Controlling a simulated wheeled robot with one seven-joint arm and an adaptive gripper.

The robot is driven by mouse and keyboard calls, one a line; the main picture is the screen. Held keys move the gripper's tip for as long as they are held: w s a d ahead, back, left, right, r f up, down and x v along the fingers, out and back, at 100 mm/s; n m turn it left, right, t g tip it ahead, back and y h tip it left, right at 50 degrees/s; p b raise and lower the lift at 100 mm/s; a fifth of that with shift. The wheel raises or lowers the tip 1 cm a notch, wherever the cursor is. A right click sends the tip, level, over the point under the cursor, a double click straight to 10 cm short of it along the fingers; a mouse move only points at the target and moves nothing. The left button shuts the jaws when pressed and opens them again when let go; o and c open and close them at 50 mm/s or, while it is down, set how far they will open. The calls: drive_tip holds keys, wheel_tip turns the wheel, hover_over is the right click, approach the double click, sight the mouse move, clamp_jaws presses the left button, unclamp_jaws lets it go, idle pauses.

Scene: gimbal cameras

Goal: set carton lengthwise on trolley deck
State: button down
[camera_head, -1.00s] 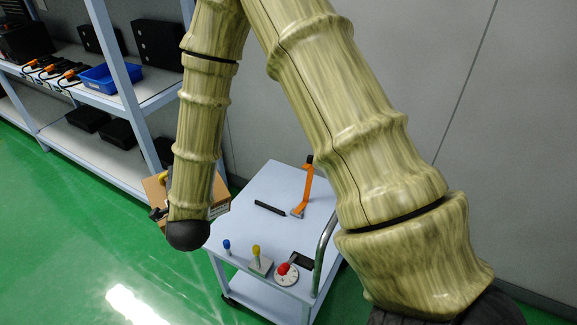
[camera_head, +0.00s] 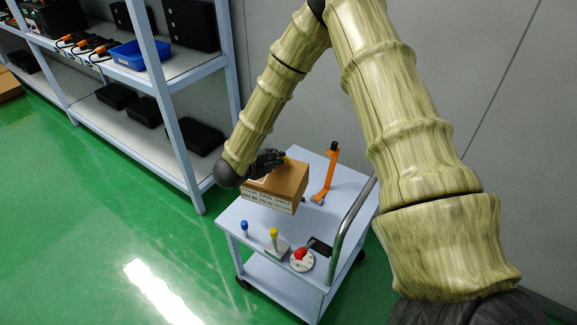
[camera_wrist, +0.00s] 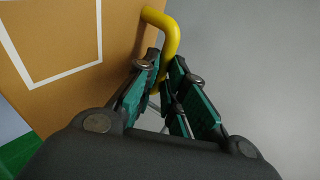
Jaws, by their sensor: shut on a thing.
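A brown cardboard carton (camera_head: 279,188) with a printed label on its near side is over the left part of the trolley deck (camera_head: 246,213). I cannot tell whether it touches the deck. In the wrist view the carton (camera_wrist: 60,90) shows a white outline and a yellow handle (camera_wrist: 169,45). My gripper (camera_head: 281,160) is at the carton's top and shut on the yellow handle. In the wrist view my gripper's green-padded fingers (camera_wrist: 168,92) close around the handle's lower part. The carton's far side is partly hidden.
On the deck stand an orange tool (camera_head: 328,176), a blue-topped piece (camera_head: 244,228), a yellow-knobbed block (camera_head: 275,242) and a red-knobbed dial (camera_head: 301,258). A metal push handle (camera_head: 350,220) rises at the right. A shelf (camera_head: 160,90) stands at left behind.

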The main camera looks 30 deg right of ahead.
sight(286, 163)
drive_tip(key=d+f+g, duration=0.1)
drive_tip(key=s+d+f+m+g, duration=0.1)
drive_tip(key=d, duration=0.1)
drive_tip(key=d+f+m+g, duration=0.1)
drive_tip(key=f, duration=0.1)
drive_tip(key=shift+s+d, duration=0.25)
drive_tip(key=shift+a+r, duration=0.1)
drive_tip(key=shift+r, duration=0.1)
drive_tip(key=shift+f+b, duration=2.4)
drive_tip(key=shift+f, duration=1.6)
drive_tip(key=shift+f+b, duration=0.3)
drive_tip(key=shift+f, duration=0.15)
drive_tip(key=c, duration=1.4)
unclamp_jaws()
drive_tip(key=v, duration=1.2)
